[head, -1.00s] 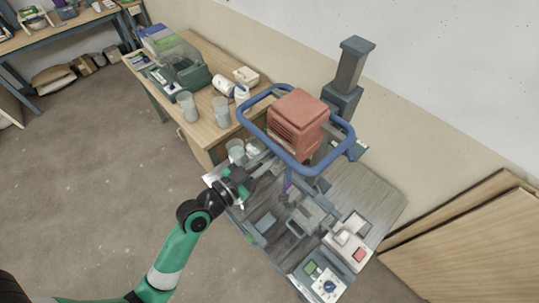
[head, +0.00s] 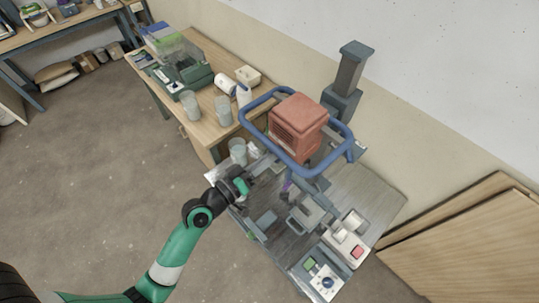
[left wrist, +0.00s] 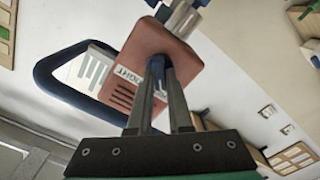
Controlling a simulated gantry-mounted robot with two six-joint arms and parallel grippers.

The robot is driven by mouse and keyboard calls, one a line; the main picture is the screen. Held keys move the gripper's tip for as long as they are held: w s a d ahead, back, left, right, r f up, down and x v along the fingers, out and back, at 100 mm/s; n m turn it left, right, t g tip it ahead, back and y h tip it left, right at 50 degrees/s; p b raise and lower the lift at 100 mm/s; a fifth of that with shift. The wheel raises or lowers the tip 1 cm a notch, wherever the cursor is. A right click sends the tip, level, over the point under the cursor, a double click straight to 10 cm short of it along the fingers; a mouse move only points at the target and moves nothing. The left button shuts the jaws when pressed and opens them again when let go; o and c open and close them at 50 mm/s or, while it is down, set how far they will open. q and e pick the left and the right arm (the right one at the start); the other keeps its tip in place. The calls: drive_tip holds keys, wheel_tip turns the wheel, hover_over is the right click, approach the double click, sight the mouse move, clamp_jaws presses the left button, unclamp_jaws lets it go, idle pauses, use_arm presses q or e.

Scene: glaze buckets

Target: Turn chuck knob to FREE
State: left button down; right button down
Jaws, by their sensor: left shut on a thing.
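My left gripper (head: 276,168) reaches in from the left, under the red motor head (head: 297,121) of the machine. In the left wrist view its two fingers (left wrist: 158,66) are close together, shut on what seems to be the chuck knob. A white label (left wrist: 127,77), apparently reading TIGHT, is partly covered by the left finger. No FREE mark is readable. My right gripper is in neither view.
A blue tube frame (head: 338,146) rings the motor head. A control box (head: 324,283) with a dial and a red-button box (head: 357,252) stand on the machine's table. Cups (head: 238,150) stand close behind my left arm. Wooden boards (head: 470,245) lean at the right.

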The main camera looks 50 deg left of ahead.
use_arm(q)
drive_tip(key=shift+n, duration=0.6)
drive_tip(key=c, duration=0.8)
unclamp_jaws()
drive_tip(key=shift+c, duration=0.2)
drive_tip(key=s+b, duration=0.3)
drive_tip(key=s, duration=0.8)
drive_tip(key=shift+s+d+b, duration=0.15)
drive_tip(key=shift+s+b, duration=0.15)
drive_tip(key=shift+b, duration=0.05)
